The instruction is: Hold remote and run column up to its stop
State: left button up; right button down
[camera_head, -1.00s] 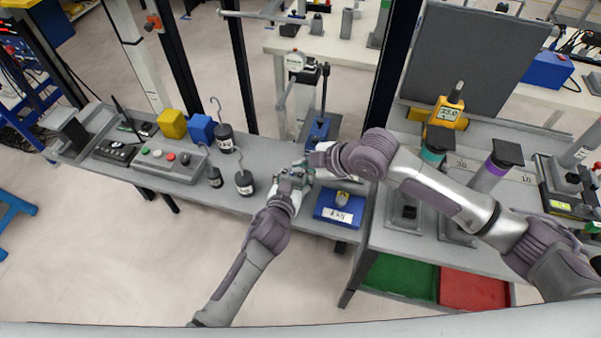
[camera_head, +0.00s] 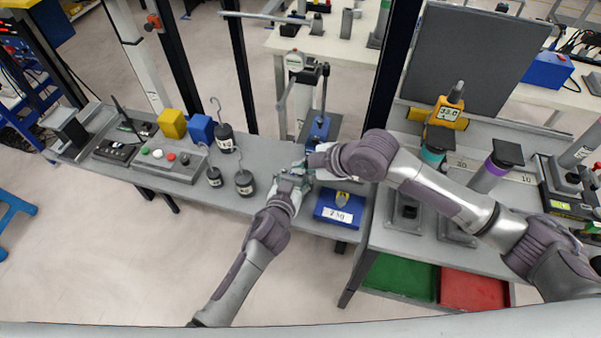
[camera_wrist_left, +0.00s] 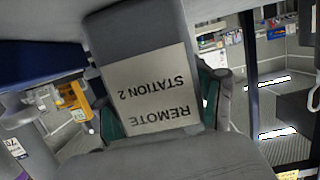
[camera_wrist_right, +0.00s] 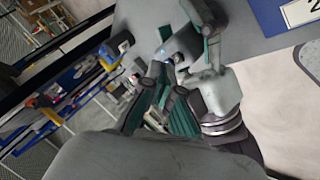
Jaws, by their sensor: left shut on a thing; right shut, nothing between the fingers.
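The remote (camera_wrist_left: 150,85), a grey box with a pale label reading REMOTE STATION 2, fills the middle of the left wrist view, its label upside down. My left gripper (camera_head: 290,178) is shut on it, with green-lined fingers on both sides of it in the left wrist view. My right gripper (camera_head: 313,165) is shut and empty, close beside the left gripper. In the right wrist view its fingertips (camera_wrist_right: 158,90) point toward the left gripper (camera_wrist_right: 205,60). The remote's button side is mostly hidden, and I cannot tell whether the right fingertips touch it. I cannot tell which column is meant.
Hooked black weights (camera_head: 244,182) and a grey button box (camera_head: 170,160) stand to the left on the bench. A gauge stand (camera_head: 320,130) is behind. Green (camera_head: 400,278) and red bins (camera_head: 473,289) sit below right.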

aim_at(302, 176)
pick_arm(q)
jog(key=shift+f, duration=0.1)
pick_arm(e)
jog(key=shift+f, duration=0.3)
jog(key=shift+f, duration=0.3)
dwell(1.6)
dwell(1.7)
jog(key=shift+r, duration=0.75)
jog(key=shift+r, duration=2.5)
pick_arm(q)
jog(key=o, duration=1.3)
pick_arm(e)
jog(key=shift+w, duration=0.1)
pick_arm(q)
jog(key=shift+o, duration=0.2)
